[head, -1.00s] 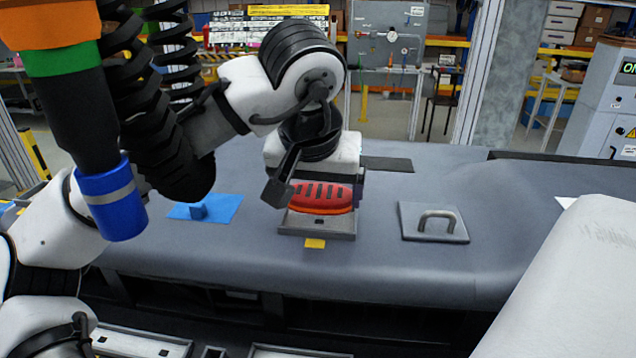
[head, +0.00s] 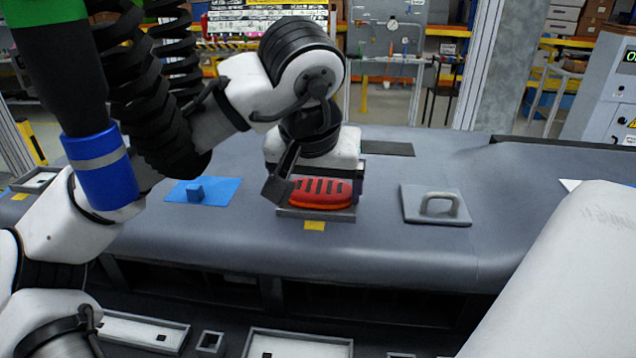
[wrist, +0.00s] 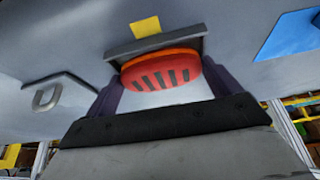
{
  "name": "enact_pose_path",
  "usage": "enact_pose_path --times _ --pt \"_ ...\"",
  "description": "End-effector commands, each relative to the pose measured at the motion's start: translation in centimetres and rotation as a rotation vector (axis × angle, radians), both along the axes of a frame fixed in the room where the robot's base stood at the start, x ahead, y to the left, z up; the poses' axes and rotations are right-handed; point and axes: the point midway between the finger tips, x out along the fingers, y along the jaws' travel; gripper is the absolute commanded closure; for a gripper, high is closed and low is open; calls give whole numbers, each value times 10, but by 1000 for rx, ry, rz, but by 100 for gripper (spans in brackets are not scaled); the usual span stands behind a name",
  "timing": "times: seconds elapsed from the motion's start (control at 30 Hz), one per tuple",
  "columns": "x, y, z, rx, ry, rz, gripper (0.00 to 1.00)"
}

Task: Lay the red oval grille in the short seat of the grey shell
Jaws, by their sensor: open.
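The red oval grille (head: 322,192), with dark slots and an orange lower edge, is at the shallow grey seat (head: 318,214) on top of the grey shell (head: 380,250). A yellow tag lies in front of the seat. The grille's lower edge meets the seat's front rim; whether it lies fully flat inside I cannot tell. My gripper (head: 318,180) is open around it. The wrist view shows the grille (wrist: 161,75) between the two dark purple fingers of my gripper (wrist: 160,85), with the seat's rim (wrist: 155,46) beyond it.
A blue plate with a peg (head: 203,190) lies left of the seat. A grey plate with a handle (head: 437,205) lies right, with bare surface between. Several shallow trays (head: 300,343) sit low in front. A white rounded body fills the lower right.

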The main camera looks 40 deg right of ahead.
Motion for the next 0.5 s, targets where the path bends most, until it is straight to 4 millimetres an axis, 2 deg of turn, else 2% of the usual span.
enact_pose_path --times 0.17,0.5 --pt "-7 9 23 -1 -3 -1 0" --pt "-26 34 95 -3 -6 3 0"
